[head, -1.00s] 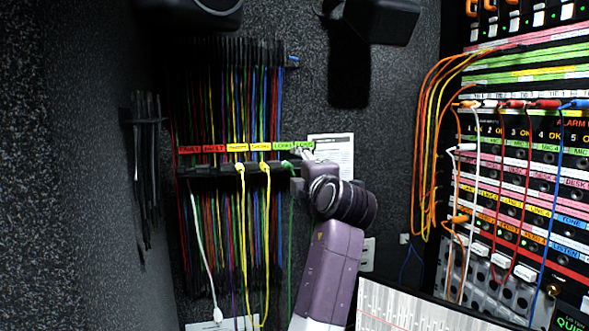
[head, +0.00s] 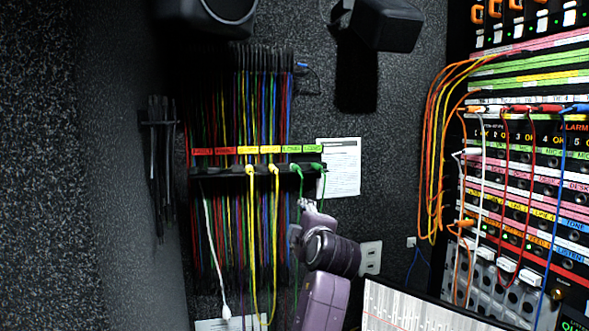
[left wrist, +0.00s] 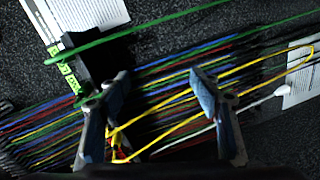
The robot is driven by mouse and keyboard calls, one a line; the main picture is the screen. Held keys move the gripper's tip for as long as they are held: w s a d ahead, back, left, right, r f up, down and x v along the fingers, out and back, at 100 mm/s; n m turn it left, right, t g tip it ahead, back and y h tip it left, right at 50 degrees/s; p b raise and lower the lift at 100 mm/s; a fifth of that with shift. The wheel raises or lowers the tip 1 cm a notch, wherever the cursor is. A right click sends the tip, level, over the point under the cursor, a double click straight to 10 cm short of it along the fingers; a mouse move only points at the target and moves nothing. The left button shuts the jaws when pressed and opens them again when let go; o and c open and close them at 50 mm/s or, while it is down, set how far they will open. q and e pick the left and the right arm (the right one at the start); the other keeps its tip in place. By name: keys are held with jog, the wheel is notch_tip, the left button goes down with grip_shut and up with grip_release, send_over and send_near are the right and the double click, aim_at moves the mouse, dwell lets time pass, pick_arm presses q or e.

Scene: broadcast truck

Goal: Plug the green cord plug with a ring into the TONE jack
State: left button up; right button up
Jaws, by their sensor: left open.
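Two green cord plugs hang at the right end of the wall rack under green labels, a left one (head: 297,169) and a right one (head: 318,167). I cannot make out a ring on either. My left gripper (head: 305,207) is open just below them, apart from both. In the left wrist view its fingers (left wrist: 158,92) stand apart with cords behind them, and a green cord (left wrist: 130,34) crosses above, outside the fingers. The blue TONE label (head: 576,226) is at the right edge of the patch panel; its jack is too small to tell. My right gripper is not in view.
The rack (head: 215,172) also holds yellow cords (head: 252,210) and a white cord (head: 212,240), with many cords hanging behind. Orange cords (head: 432,150) loop beside the patch panel, and red and blue cords cross its front. A sloping screen or sheet (head: 410,308) is low in front.

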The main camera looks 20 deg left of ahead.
pick_arm(q)
jog(key=s+a+f+m+g+h, duration=0.1)
jog(key=f+m, duration=0.1)
jog(key=f, duration=0.7)
jog(key=s+a+f+m+g+h, duration=0.1)
jog(key=s+f+m, duration=0.1)
jog(key=f, duration=0.7)
jog(key=shift+f+m, duration=0.4)
jog(key=shift+m, duration=0.1)
